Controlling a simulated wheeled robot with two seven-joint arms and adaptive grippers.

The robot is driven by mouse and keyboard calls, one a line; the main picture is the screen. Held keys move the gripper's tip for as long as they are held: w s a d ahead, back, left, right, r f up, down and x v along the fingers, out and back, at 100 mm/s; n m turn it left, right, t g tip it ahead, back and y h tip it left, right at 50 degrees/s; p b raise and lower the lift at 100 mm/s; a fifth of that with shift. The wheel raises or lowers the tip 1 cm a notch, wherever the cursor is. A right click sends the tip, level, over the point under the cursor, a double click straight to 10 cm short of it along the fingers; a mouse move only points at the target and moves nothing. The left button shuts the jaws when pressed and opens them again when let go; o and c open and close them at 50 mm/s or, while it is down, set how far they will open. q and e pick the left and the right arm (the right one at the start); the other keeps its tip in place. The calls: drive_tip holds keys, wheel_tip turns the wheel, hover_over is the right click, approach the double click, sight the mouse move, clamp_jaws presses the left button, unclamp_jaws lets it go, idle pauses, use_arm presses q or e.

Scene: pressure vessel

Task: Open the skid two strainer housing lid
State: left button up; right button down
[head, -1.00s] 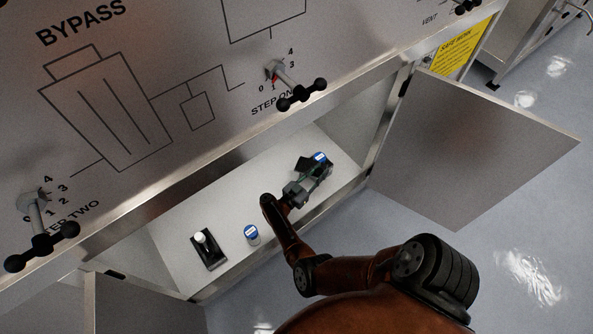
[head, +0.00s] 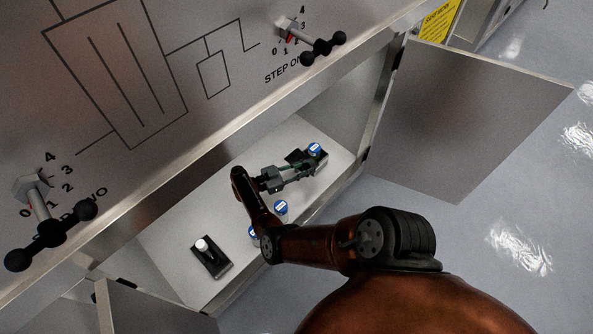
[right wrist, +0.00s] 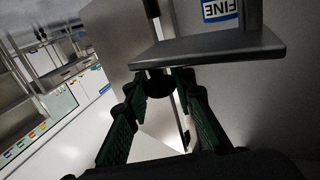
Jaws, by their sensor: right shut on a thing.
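My right gripper (head: 292,166) is inside the open cabinet in the head view, at the dark stand (head: 302,158) near its right end. In the right wrist view its green-padded fingers (right wrist: 163,82) close from both sides on a dark round knob (right wrist: 165,90), just under a grey plate (right wrist: 215,45). A blue FINE label (right wrist: 222,9) shows upside down behind the plate. No part that I can tell for sure as the strainer housing lid shows. My left gripper is not in view.
A black stand with a white knob (head: 204,247) is on the cabinet floor at the left. The right cabinet door (head: 465,120) hangs open. Black valve handles (head: 322,47) stick out from the panel above.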

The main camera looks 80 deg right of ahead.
idle(0.3)
drive_tip(key=c, duration=1.6)
unclamp_jaws()
drive_tip(key=shift+w, duration=0.1)
drive_tip(key=shift+v, duration=3.7)
